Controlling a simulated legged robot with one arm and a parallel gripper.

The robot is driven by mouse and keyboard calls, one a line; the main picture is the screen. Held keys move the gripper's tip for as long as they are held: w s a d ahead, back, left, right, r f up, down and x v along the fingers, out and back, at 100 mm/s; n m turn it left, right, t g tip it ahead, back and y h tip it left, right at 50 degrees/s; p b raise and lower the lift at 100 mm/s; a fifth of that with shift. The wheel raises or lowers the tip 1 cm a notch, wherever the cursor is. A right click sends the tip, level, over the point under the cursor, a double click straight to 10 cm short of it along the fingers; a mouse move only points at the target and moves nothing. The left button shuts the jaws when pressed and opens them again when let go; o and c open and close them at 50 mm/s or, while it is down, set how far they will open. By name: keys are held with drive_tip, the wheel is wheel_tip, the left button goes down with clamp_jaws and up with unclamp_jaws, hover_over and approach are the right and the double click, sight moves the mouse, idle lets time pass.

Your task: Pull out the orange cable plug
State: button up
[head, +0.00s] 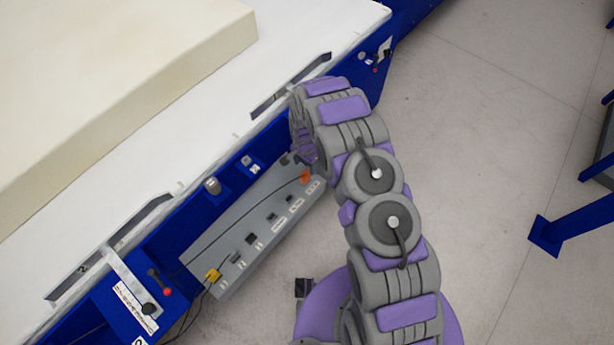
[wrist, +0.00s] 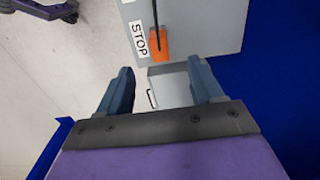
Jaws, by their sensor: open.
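The orange cable plug (wrist: 159,45) sits on the grey panel just right of a STOP label in the wrist view. A dark cable runs from it toward the top of that view. In the head view the orange plug (head: 306,177) shows near the far end of the grey control box (head: 205,255), close to my arm. My gripper (wrist: 160,80) is open, its two fingers apart, with the plug beyond the fingertips and roughly in line with the gap. In the head view my arm hides the gripper.
A yellow plug (head: 213,275) with a cable is at the near end of the box. Small sockets and labels line the box. The blue machine frame (head: 185,230) carries a large cream foam block (head: 110,80). Open floor (head: 470,120) lies to the right.

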sight(305, 174)
drive_tip(key=shift+a+f, duration=0.2)
drive_tip(key=shift+a, duration=0.1)
drive_tip(key=shift+d+f, duration=0.3)
drive_tip(key=shift+f, duration=0.1)
drive_tip(key=f+b, duration=0.2)
drive_tip(key=f, duration=0.5)
drive_tip(key=shift+a+f, duration=0.1)
drive_tip(key=shift+a, duration=0.1)
drive_tip(key=shift+d+f, duration=0.2)
drive_tip(key=shift+f, duration=0.15)
drive_tip(key=shift+c, duration=0.2)
clamp_jaws()
idle(0.7)
drive_tip(key=shift+r, duration=0.15)
drive_tip(key=shift+r+p, duration=0.65)
drive_tip(key=shift+r, duration=2.25)
